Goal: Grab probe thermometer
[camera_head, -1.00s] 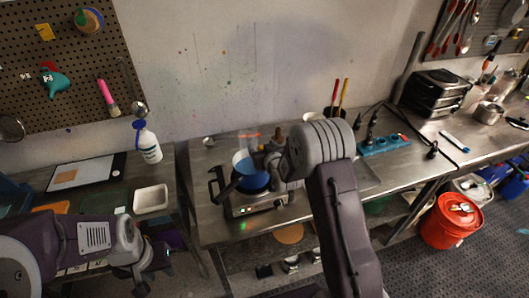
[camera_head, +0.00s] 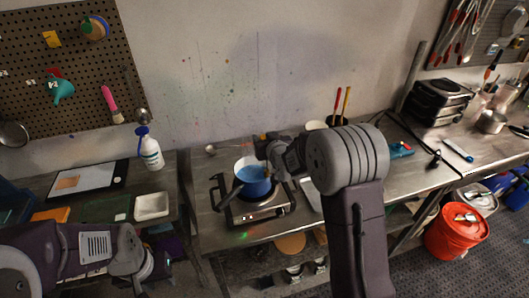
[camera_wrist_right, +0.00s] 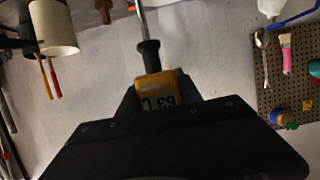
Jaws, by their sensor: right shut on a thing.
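The probe thermometer (camera_wrist_right: 165,90) shows in the right wrist view. It has a yellow body with a dark display reading 63 C upside down, a black collar and a thin metal stem reaching the picture's top edge. My right gripper (camera_wrist_right: 160,106) is shut on its yellow body. In the head view my right gripper (camera_head: 266,150) is just above and behind the blue pot (camera_head: 255,188); the thermometer is hard to make out there. My left gripper (camera_head: 148,272) is low at the left, away from the pot, and its fingers are not clear.
The pot stands on a hot plate (camera_head: 262,211) on a metal table. A white tray (camera_head: 151,206), a spray bottle (camera_head: 149,150) and a tablet (camera_head: 87,178) lie to the left. A pencil cup (camera_wrist_right: 55,28) is near the wall. A red bucket (camera_head: 456,232) stands on the floor.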

